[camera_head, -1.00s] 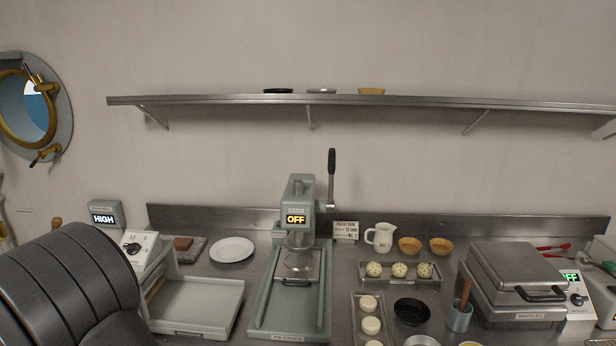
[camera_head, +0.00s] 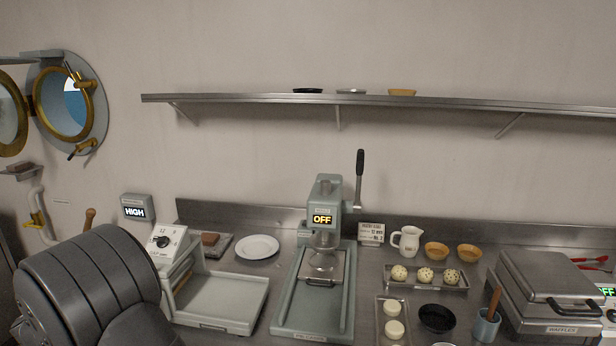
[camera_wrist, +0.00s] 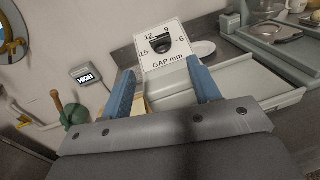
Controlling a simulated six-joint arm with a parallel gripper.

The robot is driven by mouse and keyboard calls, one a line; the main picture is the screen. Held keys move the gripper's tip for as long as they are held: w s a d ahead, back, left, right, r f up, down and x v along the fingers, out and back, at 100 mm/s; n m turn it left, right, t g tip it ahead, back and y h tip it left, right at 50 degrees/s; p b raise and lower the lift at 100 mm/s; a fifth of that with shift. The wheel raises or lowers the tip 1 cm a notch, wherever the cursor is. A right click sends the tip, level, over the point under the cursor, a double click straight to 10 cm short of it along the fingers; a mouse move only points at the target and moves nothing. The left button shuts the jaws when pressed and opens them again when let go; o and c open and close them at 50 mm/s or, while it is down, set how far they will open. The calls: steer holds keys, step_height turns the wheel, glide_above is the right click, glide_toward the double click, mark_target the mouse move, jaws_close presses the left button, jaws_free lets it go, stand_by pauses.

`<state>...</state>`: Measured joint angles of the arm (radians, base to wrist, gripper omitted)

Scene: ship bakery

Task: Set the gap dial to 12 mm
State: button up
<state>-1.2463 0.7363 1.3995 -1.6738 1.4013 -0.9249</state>
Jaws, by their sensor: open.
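The gap dial (camera_wrist: 160,44) is a dark round knob on a white panel (camera_wrist: 178,58) marked 15, 12, 9, 6 and "GAP mm". The mark its pointer faces is too small to tell. In the head view the dial (camera_head: 165,241) sits on the sheeter-like machine at left, on a sloped white face. My gripper (camera_wrist: 160,72) is open in the wrist view, with a blue finger at each side below the panel. The dial shows between and beyond the fingertips, and nothing is held. In the head view my gripper is hidden behind my dark arm.
A pale tray (camera_head: 222,297) extends right of the dial machine. A grey box (camera_head: 134,207) reading HIGH is on the wall behind. A white plate (camera_head: 258,247), a press (camera_head: 325,215) reading OFF and a waffle iron (camera_head: 550,285) stand further right.

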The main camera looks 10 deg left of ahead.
steer(key=shift+w, duration=0.55)
